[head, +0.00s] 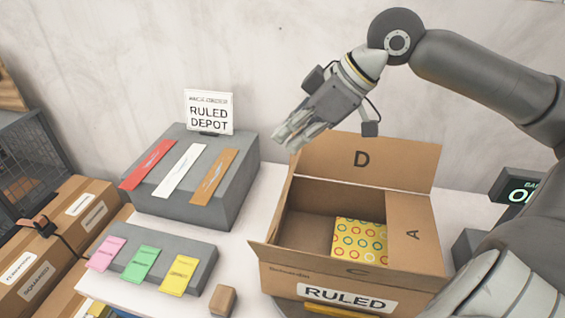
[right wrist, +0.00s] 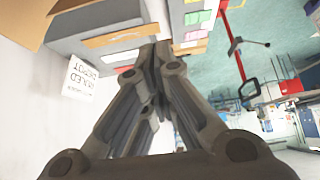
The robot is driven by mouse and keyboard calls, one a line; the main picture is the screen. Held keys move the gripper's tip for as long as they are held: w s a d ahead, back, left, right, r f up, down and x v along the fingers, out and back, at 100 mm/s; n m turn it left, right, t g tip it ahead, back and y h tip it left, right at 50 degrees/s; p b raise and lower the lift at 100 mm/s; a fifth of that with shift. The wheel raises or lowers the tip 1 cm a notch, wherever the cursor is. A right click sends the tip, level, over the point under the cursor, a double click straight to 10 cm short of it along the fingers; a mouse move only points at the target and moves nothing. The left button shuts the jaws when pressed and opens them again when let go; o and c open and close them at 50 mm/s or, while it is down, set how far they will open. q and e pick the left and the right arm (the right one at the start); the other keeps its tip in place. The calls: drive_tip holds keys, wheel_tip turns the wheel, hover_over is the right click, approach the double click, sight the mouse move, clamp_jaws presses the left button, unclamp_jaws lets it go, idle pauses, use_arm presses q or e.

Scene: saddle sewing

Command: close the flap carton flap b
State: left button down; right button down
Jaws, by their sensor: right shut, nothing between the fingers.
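The open flap carton (head: 283,282) stands on the white table with a "RULED" label on its front. Flap D (head: 335,165) stands up at the back. No letter B shows; I cannot make out flap B's position at the left side. A patterned box (head: 360,240) with coloured rings lies inside. My right gripper (head: 290,137) is shut and empty, above and left of flap D, apart from the carton. In the right wrist view its fingers (right wrist: 152,60) are together. My left gripper is out of view.
A grey stand (head: 215,205) with red, white and brown strips is left of the carton. A lower grey rack (head: 165,265) holds pink, green and yellow packets. A small wooden block (head: 222,301) lies by the carton's front left. Labelled boxes (head: 70,225) stand far left.

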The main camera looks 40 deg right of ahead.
hover_over(283, 196)
drive_tip(key=w+a, duration=0.2)
drive_tip(key=w, duration=0.1)
wheel_tip(283, 196, down, 7)
drive_tip(key=s+d+p, duration=0.2)
drive_tip(key=p, duration=0.2)
drive_tip(key=shift+f, duration=0.2)
drive_tip(key=shift+s+f+p, duration=0.15)
drive_tip(key=shift+f+p, duration=0.1)
drive_tip(key=shift+p, duration=0.5)
drive_tip(key=shift+s+d+f, duration=0.1)
drive_tip(key=shift+s+f, duration=0.05)
drive_tip(key=shift+f, duration=0.1)
drive_tip(key=shift+f, duration=0.1)
